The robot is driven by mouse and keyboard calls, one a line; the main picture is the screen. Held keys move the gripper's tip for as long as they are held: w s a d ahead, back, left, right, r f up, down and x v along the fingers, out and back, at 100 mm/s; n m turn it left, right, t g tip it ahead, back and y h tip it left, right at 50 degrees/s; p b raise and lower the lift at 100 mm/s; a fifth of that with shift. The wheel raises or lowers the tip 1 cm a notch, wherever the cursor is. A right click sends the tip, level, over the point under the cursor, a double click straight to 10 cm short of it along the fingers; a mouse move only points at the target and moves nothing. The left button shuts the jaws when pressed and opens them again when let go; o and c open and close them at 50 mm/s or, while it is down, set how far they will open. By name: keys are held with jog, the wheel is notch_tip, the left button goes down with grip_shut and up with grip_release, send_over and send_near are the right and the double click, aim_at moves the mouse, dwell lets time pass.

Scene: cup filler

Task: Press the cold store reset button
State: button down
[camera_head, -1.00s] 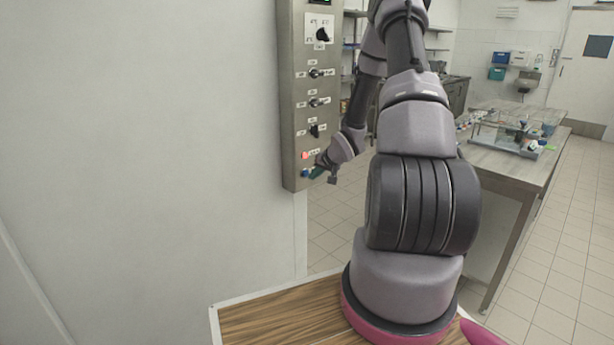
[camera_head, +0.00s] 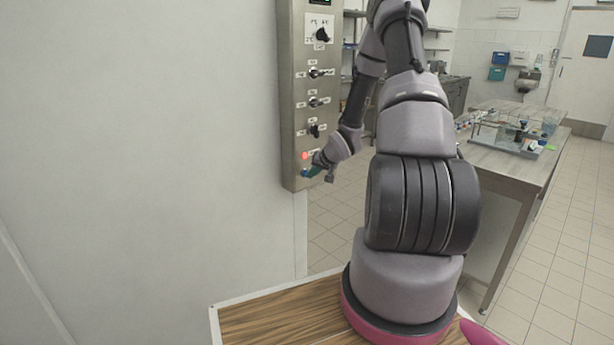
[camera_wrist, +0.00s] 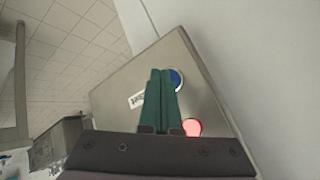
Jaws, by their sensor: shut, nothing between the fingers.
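The steel control panel (camera_head: 291,120) hangs on the wall, with a blue round button (camera_head: 304,174) at its lower end. In the wrist view the blue button (camera_wrist: 177,79) sits in a pale ring beside a small label whose text I cannot read. My gripper (camera_head: 312,171) is in front of the panel's bottom; its teal fingers (camera_wrist: 161,72) are shut and empty. The fingertips overlap the left part of the blue button in the wrist view. I cannot tell whether they touch it. A red lit round light (camera_wrist: 192,127) is near the fingers; it shows above the blue button in the head view (camera_head: 304,155).
Several switches (camera_head: 315,102) and a black rotary knob (camera_head: 322,34) are higher on the panel. A plain wall (camera_head: 140,150) lies left of it. A work table (camera_head: 515,165) with small items stands to the right, over open tiled floor.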

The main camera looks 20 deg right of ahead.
jog(key=shift+s+d, duration=0.25)
jog(key=shift+s, duration=0.35)
jog(key=s+d, duration=0.2)
jog(key=s, duration=0.3)
jog(key=shift+s, duration=0.35)
dwell(0.8)
